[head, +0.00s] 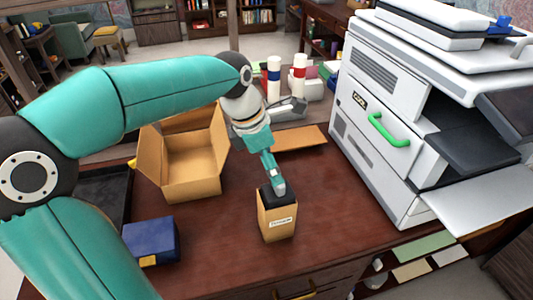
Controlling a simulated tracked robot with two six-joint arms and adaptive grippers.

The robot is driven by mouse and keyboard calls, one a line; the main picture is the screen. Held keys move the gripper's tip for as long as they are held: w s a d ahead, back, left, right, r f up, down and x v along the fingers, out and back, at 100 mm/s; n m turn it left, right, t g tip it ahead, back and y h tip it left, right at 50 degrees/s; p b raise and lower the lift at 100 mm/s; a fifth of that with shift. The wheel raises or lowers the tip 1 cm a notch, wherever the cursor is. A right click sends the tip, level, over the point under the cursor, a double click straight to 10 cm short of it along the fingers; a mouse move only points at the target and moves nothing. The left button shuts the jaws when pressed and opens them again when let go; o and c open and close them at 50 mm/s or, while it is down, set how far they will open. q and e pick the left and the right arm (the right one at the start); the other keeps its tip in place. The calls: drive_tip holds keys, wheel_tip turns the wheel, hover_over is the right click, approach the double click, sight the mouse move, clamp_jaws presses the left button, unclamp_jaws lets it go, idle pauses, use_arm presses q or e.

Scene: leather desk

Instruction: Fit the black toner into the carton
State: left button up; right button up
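A small tan carton (278,222) with a white label stands upright on the desk, near the front middle. The black toner (266,194) shows as a dark shape at the carton's top; how deep it sits inside is hidden. My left gripper (279,186) points down from above, with its tip at the dark top. The fingers overlap from this side, so I cannot tell whether they are open or shut on the toner. My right gripper is not in view.
A larger open cardboard box (192,172) stands behind left, with a flat tan piece (300,139) to its right. A blue box (151,241) lies front left beside a black tray (103,190). A big white printer (385,125) fills the right. Bottles (300,78) stand behind.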

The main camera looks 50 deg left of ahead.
use_arm(q)
drive_tip(key=shift+v, duration=1.45)
